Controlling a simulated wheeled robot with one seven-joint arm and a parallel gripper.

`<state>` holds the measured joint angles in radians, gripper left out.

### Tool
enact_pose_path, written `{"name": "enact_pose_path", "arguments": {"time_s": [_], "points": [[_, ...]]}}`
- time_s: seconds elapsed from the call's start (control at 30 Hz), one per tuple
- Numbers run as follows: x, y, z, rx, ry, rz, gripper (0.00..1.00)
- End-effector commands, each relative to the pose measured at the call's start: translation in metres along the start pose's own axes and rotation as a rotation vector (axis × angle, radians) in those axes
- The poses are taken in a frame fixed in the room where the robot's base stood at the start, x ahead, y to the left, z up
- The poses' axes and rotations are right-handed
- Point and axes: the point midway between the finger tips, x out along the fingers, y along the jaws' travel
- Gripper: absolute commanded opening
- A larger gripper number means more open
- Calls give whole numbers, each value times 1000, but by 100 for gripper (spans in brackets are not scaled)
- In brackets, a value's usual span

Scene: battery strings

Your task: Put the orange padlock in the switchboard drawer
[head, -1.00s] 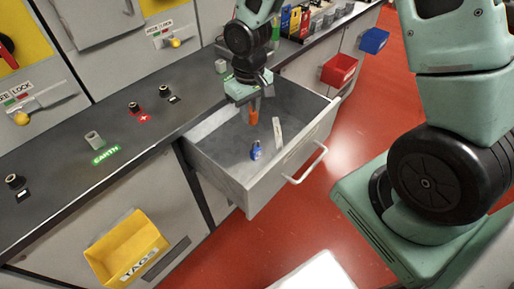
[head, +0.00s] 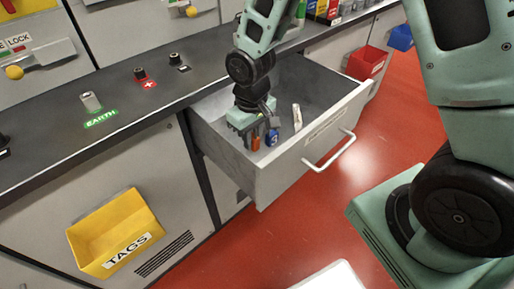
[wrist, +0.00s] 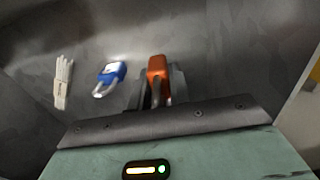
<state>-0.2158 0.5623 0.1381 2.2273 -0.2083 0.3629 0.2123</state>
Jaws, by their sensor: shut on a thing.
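The orange padlock (wrist: 158,67) is between the fingers of my gripper (wrist: 157,88) in the wrist view, with its shackle toward my gripper. In the head view the orange padlock (head: 256,141) shows at the fingertips, and my gripper (head: 254,132) points down inside the open grey switchboard drawer (head: 290,168). My gripper is shut on the padlock. I cannot tell whether the padlock touches the drawer floor. A blue padlock (head: 272,136) lies in the drawer just beside it, and also shows in the wrist view (wrist: 111,73).
A pale, slim item (head: 297,117) lies in the drawer beyond the blue padlock. A yellow TAGS bin (head: 118,235) hangs on the cabinet front at left. A red bin (head: 366,62) and a blue bin (head: 401,38) hang to the right. The worktop runs behind the drawer.

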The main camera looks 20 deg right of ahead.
Motion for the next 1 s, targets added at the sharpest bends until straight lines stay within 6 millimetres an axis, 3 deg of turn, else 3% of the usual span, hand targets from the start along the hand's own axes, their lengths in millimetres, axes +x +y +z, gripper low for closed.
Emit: {"name": "enact_pose_path", "arguments": {"time_s": [0.47,0.87,0.9,0.93,1.0], "points": [[53,0,1,-1,-2,0,0],[59,0,0,0,0,0,0],[57,0,0,0,0,0,31],[57,0,0,0,0,0,39],[57,0,0,0,0,0,41]]}}
